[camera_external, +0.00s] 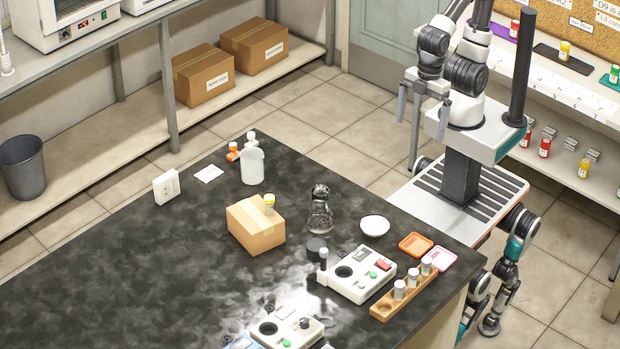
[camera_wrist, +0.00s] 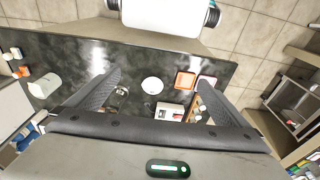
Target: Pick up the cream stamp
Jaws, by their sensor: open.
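A small cream stamp (camera_external: 251,139) stands at the far edge of the black bench, behind a white beaker (camera_external: 252,166). An orange stamp (camera_external: 233,152) stands beside it to the left. In the wrist view, a small pale object at the far left, likely the cream stamp (camera_wrist: 16,53), is near the orange one (camera_wrist: 22,71). My gripper (camera_external: 407,143) is raised beyond the right part of the bench, far from the stamps. Its fingers are spread wide and empty, also in the wrist view (camera_wrist: 159,77).
A cardboard box (camera_external: 256,226) with a yellow-capped jar, a glass flask (camera_external: 320,211), a white dish (camera_external: 375,226), a stirrer device (camera_external: 357,274) and a wooden vial rack (camera_external: 404,289) stand on the bench (camera_external: 120,262). A white card lies near the stamps. The bench's left part is mostly clear.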

